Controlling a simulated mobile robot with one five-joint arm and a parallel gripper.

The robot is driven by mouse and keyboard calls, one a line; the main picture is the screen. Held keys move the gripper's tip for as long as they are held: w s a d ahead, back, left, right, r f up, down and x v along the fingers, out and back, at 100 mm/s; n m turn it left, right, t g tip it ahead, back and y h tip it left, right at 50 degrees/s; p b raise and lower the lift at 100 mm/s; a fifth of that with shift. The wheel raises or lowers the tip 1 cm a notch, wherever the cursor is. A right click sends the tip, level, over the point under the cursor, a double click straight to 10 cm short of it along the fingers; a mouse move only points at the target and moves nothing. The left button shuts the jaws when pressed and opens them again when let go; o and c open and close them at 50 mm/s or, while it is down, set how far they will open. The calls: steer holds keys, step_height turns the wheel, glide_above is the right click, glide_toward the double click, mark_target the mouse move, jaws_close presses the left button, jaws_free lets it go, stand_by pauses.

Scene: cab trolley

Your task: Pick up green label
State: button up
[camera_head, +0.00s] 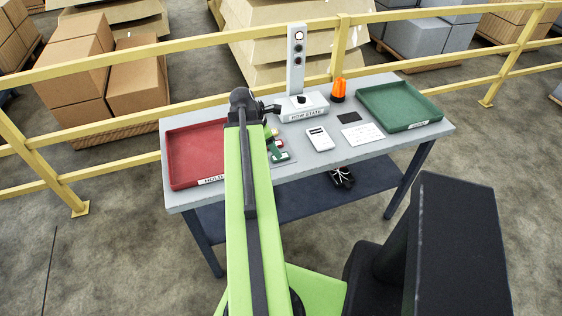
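A small green label (280,157) lies on the grey table (355,155), just right of my arm. It is the nearest in a short row of small coloured pieces, and my arm may cover part of this row. My green arm reaches up the picture over the table, with its black wrist just left of the base of the signal post. The dark end of my gripper (271,109) shows beyond the row of pieces, apart from the green label in the picture. Its fingers are too small and dark to tell open from shut.
A red tray (171,158) is at the table's left, partly behind my arm. A green tray (436,112) is at the right. Between them stand a signal post (296,62), an orange beacon (338,91), a white device (319,139) and a paper card (362,134). Yellow rails run behind.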

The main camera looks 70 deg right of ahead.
steer(key=b+x, duration=0.5)
steer(key=shift+w+f, duration=0.1)
steer(key=shift+f, duration=0.1)
steer(key=shift+r, duration=0.2)
jaws_close()
